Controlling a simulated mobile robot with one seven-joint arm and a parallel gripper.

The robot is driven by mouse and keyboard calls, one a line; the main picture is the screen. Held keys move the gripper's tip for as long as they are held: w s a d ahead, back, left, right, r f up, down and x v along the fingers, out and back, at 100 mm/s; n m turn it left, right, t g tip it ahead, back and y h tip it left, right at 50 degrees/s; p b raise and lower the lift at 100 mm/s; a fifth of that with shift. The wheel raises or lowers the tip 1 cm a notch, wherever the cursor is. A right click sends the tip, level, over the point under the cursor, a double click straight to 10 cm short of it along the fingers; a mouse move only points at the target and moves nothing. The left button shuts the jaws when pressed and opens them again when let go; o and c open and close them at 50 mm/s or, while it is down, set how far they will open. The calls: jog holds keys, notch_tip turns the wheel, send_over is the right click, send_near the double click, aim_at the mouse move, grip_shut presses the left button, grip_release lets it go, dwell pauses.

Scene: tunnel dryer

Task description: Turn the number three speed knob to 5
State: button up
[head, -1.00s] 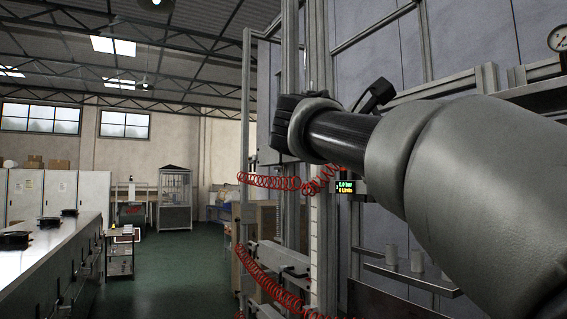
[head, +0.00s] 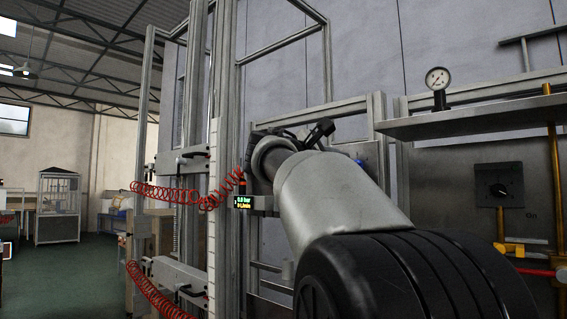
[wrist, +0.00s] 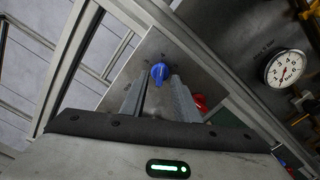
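A black rotary knob on a dark square plate (head: 498,190) is on the grey panel at the right of the head view. Its number and scale are too small to read, so I cannot tell whether it is the number three speed knob. My gripper (wrist: 159,88) is open and empty in the wrist view, its two grey fingers apart. A blue knob-like part (wrist: 160,73) on a metal plate shows beyond and between the fingertips. I cannot tell how far off it is. In the head view my arm hides most of the gripper, well left of the black knob.
A shelf (head: 470,118) with a pressure gauge (head: 438,78) juts out above the black knob. A yellow pipe (head: 557,180) and a red-handled valve (head: 540,272) are near it. Red coiled hoses (head: 165,192) hang at left. A round dial (wrist: 286,68) shows in the wrist view.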

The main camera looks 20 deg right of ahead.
jog(key=shift+x, duration=0.8)
grip_shut()
jog(key=shift+f+m, duration=0.1)
jog(key=shift+m, duration=0.2)
jog(key=m+b, duration=0.5)
jog(key=m, duration=0.6)
jog(key=shift+b, duration=0.35)
